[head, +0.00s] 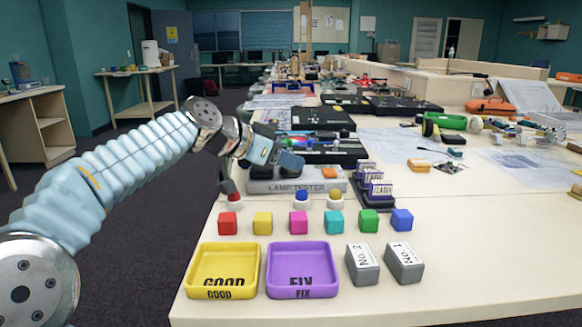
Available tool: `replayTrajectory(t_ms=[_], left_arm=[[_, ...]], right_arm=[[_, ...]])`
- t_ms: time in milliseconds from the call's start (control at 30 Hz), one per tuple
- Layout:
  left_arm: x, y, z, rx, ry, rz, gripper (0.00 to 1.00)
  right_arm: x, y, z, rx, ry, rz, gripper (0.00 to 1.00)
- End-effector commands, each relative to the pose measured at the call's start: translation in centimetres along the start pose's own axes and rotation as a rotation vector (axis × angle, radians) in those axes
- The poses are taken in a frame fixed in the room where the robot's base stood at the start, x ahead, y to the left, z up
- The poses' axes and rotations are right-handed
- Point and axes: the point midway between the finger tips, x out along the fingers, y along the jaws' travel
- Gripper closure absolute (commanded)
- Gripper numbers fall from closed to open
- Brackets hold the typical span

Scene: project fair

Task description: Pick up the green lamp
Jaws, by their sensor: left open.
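I cannot make out a green lamp; part of the table behind my left gripper is hidden. Small domed lamps on white bases stand in a row: a red lamp (235,197), a blue lamp (301,197) and a yellow lamp (335,197). My left gripper (280,160) is open, above and at the left end of the grey lamp tester box (290,186), behind the lamp row. It holds nothing that I can see. My right gripper is out of view.
Several coloured cubes, one of them a green cube (369,220), stand in front of the lamps. Nearer are a yellow tray (222,293), a purple tray (302,292) and grey blocks No. 2 (362,272) and No. 1 (404,270). The table's right front is clear.

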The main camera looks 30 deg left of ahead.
Motion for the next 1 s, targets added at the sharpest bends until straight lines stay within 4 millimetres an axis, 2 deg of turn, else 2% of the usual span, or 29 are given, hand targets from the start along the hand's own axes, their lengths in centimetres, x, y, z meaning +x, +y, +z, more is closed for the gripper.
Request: replayTrajectory(t_ms=[67,300,367,400,600,733,1000], left_arm=[[0.0,0.0,0.0,0.0,0.0,0.0,0.59],[0.0,0.0,0.0,0.0,0.0,0.0,0.94],[0.0,0.0,0.0,0.0,0.0,0.0,0.95],[0.0,0.0,0.0,0.0,0.0,0.0,1.0],[-0.1,0.0,-0.1,0.0,0.0,0.0,1.0],[-0.5,0.0,-0.9,0.001,0.0,0.0,1.0],[-2.7,0.0,-5.0,0.002,0.001,-0.002,1.0]], right_arm=[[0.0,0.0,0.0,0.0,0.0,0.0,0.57],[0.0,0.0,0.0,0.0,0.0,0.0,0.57],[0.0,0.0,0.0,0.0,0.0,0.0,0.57],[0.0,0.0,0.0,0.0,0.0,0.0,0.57],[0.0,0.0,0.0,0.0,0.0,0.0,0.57],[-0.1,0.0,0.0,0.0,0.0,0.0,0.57],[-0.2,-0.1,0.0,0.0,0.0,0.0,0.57]])
